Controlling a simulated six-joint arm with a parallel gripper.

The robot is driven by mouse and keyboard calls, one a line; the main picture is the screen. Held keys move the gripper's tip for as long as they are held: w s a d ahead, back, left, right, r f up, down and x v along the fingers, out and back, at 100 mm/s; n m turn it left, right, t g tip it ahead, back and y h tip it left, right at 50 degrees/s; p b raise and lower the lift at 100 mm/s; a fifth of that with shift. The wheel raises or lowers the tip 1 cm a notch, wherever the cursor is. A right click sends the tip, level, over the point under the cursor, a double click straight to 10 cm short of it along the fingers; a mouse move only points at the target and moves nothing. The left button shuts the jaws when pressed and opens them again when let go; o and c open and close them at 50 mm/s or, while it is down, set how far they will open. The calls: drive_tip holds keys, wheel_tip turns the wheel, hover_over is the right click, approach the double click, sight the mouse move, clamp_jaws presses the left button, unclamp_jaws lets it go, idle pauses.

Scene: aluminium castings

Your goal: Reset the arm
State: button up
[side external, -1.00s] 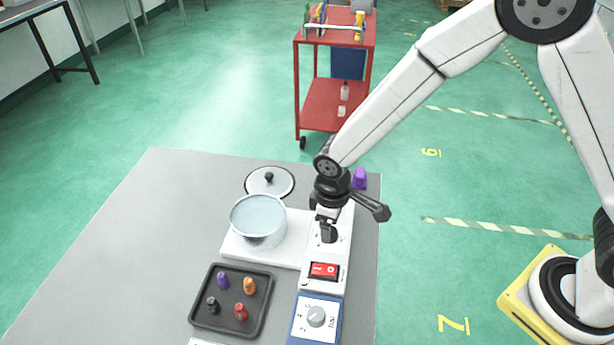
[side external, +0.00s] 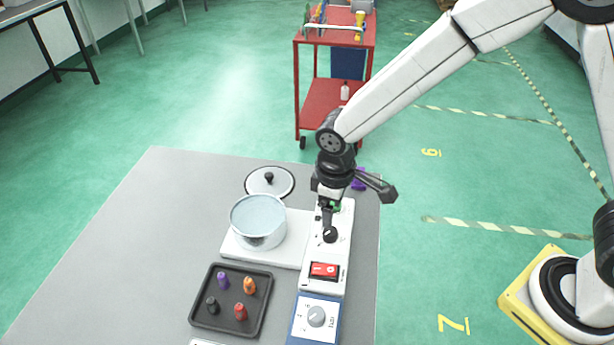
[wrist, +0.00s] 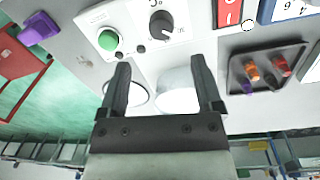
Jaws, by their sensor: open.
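My gripper (side external: 327,217) is open and empty above the white control panel (side external: 338,258), just over its black knob (side external: 330,235). In the wrist view my gripper (wrist: 160,72) shows two dark fingers spread apart, with nothing between them held. The black knob also shows in the wrist view (wrist: 161,24), clear of the fingers. A green button (wrist: 109,40) sits beside the knob, and a red rocker switch (side external: 324,270) is nearer the front of the panel.
A pot (side external: 258,222) stands on a white plate left of the panel, with a glass lid (side external: 269,181) behind it. A dark tray (side external: 206,322) holds several coloured pegs. A blue-framed dial (side external: 316,316) is in front. A purple object (side external: 359,184) is near my wrist.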

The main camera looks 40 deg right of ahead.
drive_tip(key=s+d+r+m+t, duration=0.1)
drive_tip(key=s+d+r+m, duration=0.1)
drive_tip(key=s+d, duration=0.3)
drive_tip(key=s+d+r+m+t, duration=0.1)
drive_tip(key=s+d+m, duration=0.3)
drive_tip(key=d, duration=0.6)
drive_tip(key=shift+s+d+r+m, duration=0.4)
drive_tip(key=shift+s+r, duration=0.1)
drive_tip(key=shift+r, duration=0.25)
